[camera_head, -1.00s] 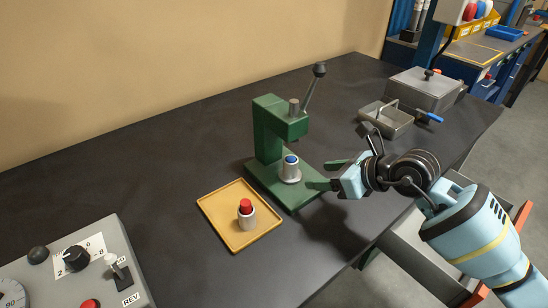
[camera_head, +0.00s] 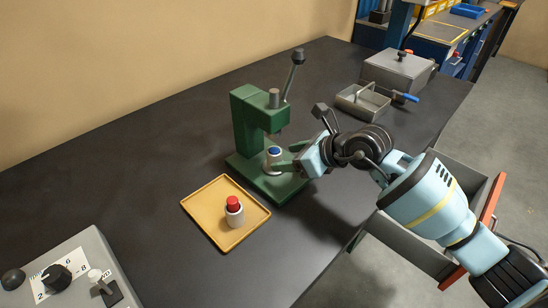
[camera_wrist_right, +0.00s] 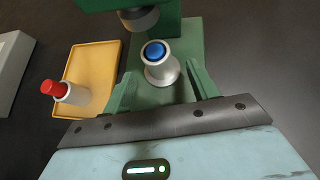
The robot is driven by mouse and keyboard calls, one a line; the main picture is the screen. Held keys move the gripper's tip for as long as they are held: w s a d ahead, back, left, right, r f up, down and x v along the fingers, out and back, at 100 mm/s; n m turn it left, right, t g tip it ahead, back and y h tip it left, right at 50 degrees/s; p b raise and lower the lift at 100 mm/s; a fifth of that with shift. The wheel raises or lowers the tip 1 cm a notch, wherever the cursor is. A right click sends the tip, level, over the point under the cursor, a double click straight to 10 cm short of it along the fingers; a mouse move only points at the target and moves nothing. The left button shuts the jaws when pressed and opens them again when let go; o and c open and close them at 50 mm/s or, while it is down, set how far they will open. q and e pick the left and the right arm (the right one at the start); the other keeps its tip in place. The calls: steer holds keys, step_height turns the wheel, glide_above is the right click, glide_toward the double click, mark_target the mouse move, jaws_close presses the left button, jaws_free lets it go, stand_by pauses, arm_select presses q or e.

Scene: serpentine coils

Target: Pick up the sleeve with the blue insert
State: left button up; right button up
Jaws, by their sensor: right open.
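The sleeve with the blue insert (camera_head: 273,160) is a pale upright cylinder with a blue top. It stands on the base of the green press (camera_head: 246,125), below the ram. In the right wrist view the blue-topped sleeve (camera_wrist_right: 160,66) stands ahead of the gripper, roughly between the lines of the two green fingers. My right gripper (camera_head: 282,161) is open at the sleeve, its fingers at the sleeve's right side in the head view. Contact cannot be made out. The fingers also show in the right wrist view (camera_wrist_right: 162,88). My left gripper is not in view.
A yellow tray (camera_head: 208,226) left of the press holds a sleeve with a red insert (camera_head: 234,211). A grey control box (camera_head: 75,275) stands at the lower left. A metal basket (camera_head: 362,103) and a lidded grey box (camera_head: 400,72) lie behind my right arm.

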mark_target(274, 150)
steer(key=x, duration=0.5)
steer(key=shift+a+r, duration=0.2)
steer(key=shift+a, duration=0.05)
steer(key=c, duration=1.2)
steer(key=shift+o, duration=0.2)
steer(key=shift+r, duration=0.15)
steer(key=shift+r, duration=0.6)
step_height(274, 150, up, 2)
steer(key=shift+r, duration=0.2)
steer(key=s+d+r, duration=0.1)
steer(key=s+d, duration=0.8)
steer(key=s, duration=0.4)
